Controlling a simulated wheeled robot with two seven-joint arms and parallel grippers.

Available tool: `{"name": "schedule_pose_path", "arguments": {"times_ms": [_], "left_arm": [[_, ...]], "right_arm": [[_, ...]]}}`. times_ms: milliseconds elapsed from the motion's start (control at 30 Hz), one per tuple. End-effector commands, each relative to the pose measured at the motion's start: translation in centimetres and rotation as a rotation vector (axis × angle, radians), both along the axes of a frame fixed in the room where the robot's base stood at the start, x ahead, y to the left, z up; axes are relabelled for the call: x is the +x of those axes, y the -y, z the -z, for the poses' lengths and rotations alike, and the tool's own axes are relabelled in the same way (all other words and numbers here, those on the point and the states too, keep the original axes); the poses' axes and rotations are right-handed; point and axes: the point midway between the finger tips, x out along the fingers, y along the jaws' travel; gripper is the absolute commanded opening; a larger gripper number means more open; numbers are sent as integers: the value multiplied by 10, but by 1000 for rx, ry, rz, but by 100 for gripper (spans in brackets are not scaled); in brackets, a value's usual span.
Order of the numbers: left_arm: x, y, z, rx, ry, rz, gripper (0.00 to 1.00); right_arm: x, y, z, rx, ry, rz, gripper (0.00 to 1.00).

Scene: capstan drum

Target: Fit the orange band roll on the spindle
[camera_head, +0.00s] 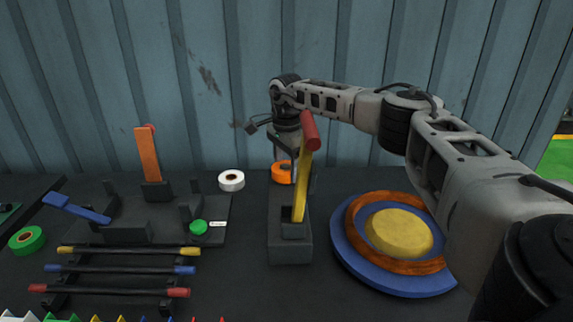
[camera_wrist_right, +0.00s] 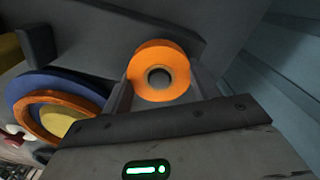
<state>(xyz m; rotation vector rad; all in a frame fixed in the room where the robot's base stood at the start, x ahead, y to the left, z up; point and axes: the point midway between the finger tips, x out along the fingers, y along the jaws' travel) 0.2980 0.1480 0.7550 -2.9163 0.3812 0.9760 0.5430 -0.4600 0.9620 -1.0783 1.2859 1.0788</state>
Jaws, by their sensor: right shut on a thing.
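The orange band roll (camera_head: 281,172) is in my right gripper (camera_head: 293,165), above the back of the bench. In the right wrist view the orange roll (camera_wrist_right: 149,58) faces the camera, its round hole open and empty. The fingers of the right gripper (camera_wrist_right: 160,86) are shut on it from both sides. In the head view a yellow lever with a red grip partly hides this gripper. I cannot clearly make out the spindle in either view. My left gripper is not in view.
The yellow lever (camera_head: 303,179) rises from a grey block right in front of my right gripper. A white roll (camera_head: 231,181) is to its left, beside the dark fixture plate with an orange upright (camera_head: 148,154). A blue-rimmed drum (camera_head: 352,256) is at right. Coloured rods lie front left.

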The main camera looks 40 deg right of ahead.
Motion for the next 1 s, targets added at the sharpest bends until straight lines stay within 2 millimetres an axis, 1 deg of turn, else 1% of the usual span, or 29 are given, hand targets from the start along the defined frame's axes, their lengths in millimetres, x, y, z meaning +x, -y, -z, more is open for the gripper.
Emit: {"name": "schedule_pose_path", "arguments": {"times_ms": [367, 400, 467, 800, 867, 967, 1000], "left_arm": [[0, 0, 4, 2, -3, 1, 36], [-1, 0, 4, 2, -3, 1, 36], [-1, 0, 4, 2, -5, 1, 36], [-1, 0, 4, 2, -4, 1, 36], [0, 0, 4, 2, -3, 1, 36], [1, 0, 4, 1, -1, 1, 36], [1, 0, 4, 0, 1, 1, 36]], "right_arm": [[0, 0, 9, 0, 1, 0, 36], [0, 0, 9, 0, 1, 0, 68], [0, 0, 9, 0, 1, 0, 85], [0, 0, 8, 0, 1, 0, 86], [0, 0, 3, 0, 1, 0, 86], [1, 0, -12, 0, 4, -1, 86], [1, 0, -20, -1, 5, 0, 86]]}}
